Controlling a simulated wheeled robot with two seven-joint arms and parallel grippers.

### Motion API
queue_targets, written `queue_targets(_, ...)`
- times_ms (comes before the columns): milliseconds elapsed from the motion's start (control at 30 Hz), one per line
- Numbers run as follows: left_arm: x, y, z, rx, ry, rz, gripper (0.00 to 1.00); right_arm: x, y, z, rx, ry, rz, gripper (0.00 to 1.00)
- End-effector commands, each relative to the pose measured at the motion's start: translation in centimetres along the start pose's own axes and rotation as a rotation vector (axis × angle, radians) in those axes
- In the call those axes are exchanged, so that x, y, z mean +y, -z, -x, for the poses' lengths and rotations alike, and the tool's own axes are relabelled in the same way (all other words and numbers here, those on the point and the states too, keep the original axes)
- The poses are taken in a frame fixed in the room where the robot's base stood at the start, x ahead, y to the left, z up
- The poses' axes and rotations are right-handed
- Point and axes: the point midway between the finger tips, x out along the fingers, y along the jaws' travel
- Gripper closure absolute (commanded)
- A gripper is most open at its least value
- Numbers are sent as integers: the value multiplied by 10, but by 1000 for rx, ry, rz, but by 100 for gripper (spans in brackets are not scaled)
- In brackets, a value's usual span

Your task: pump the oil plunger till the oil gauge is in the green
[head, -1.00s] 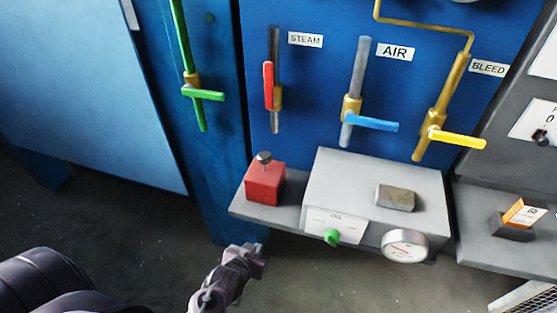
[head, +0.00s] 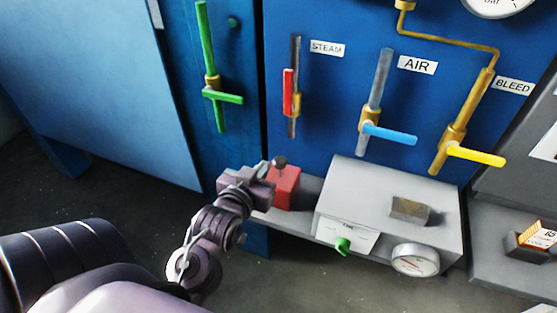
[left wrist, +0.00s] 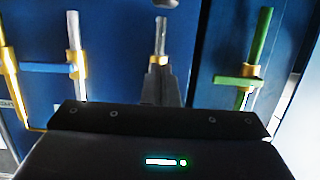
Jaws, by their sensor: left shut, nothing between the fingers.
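A grey box (head: 360,197) sits on a shelf. A white label (head: 340,229), its small print hard to read, is on its front edge with a green knob (head: 343,246) below it. A round white gauge (head: 414,260) is at the box's front right corner; its needle is too small to read. A red block (head: 286,190) with a dark round knob (head: 280,161) on top stands left of the box. My left gripper (head: 268,186) is shut and empty, at the red block's left side, partly covering it; contact cannot be told. Its shut fingers show in the left wrist view (left wrist: 160,72).
Above the shelf are a red handle (head: 289,92), a blue handle (head: 389,134) and a yellow handle (head: 476,156) on pipes. A green handle (head: 223,96) is further left. A small block (head: 409,210) lies on the grey box. An orange-topped item (head: 537,237) sits far right.

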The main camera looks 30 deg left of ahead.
Motion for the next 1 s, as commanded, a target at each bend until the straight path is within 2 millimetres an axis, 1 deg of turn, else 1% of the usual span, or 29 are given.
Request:
queue_targets(133,0,2,-9,1,0,-1,100,0,0,5,0,0,0,44)
queue_targets(267,0,4,-28,3,0,0,100,0,1,13,0,0,0,44)
queue_targets(500,0,6,-78,3,0,0,100,1,3,30,0,0,0,44)
queue_targets(633,0,4,-103,1,-1,0,100,1,4,37,0,0,0,44)
queue_targets(700,0,-13,-103,-7,0,0,100,1,4,41,0,0,0,44)
queue_targets(800,0,-25,-106,-4,-1,0,100,1,4,44,0,0,0,44)
queue_targets(900,0,-34,-108,-2,-1,0,100,1,4,46,0,0,0,44)
queue_targets(1000,0,-38,-109,-1,-1,0,100,1,4,47,0,0,0,44)
